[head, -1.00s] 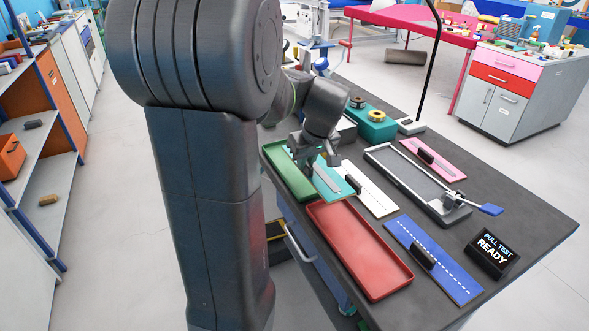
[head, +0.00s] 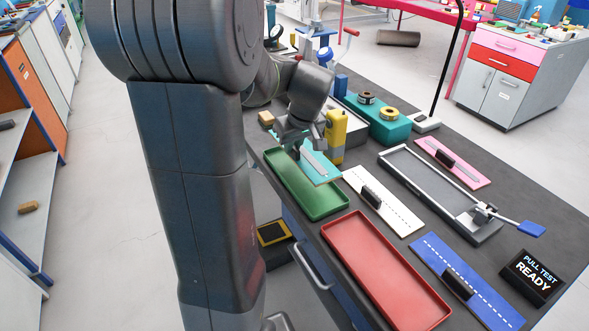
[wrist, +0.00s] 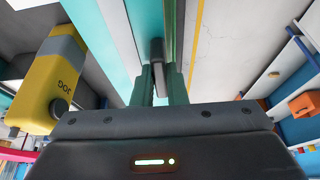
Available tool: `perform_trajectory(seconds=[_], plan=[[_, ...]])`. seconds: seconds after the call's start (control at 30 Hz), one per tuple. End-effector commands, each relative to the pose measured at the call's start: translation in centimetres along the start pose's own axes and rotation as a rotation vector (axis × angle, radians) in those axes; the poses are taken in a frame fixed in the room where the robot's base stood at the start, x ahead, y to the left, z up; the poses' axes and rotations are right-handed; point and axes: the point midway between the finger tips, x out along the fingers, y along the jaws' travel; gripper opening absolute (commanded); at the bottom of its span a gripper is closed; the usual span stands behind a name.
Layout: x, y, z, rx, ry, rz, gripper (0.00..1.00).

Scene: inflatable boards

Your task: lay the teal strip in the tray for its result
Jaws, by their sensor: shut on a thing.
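My gripper (head: 293,138) is shut on the teal strip (head: 324,174), by what looks like its dark handle. The strip appears to hang over the far right part of the green tray (head: 327,213), apparently above it. In the wrist view the fingers (wrist: 160,85) close on a dark grip piece, with the teal strip (wrist: 146,20) running away behind it. The red tray (head: 352,233) is empty, nearer the front. A display (head: 533,276) reads "PULL TEST READY". The gripper hides part of the strip and the green tray's far end.
A white strip (head: 400,213) and a blue strip (head: 428,250) lie right of the trays. A pink strip (head: 470,172) lies beyond a metal-framed fixture (head: 398,154) with a blue-ended lever. A yellow device (head: 335,128) stands close to my gripper. A teal block (head: 378,120) holds rolls.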

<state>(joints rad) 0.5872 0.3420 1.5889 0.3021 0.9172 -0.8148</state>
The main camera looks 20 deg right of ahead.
Motion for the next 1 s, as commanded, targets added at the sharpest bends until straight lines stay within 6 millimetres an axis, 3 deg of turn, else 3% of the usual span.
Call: perform_trajectory(seconds=[0.2,0.6,0.97,1.0], plan=[[3.8,0.0,1.7,0.001,-0.003,-0.002,0.0],[7.7,0.0,3.3,0.002,-0.003,-0.002,0.0],[8.3,0.0,3.5,0.0,-0.001,0.001,0.0],[8.3,0.0,3.5,0.0,-0.001,0.001,0.14]])
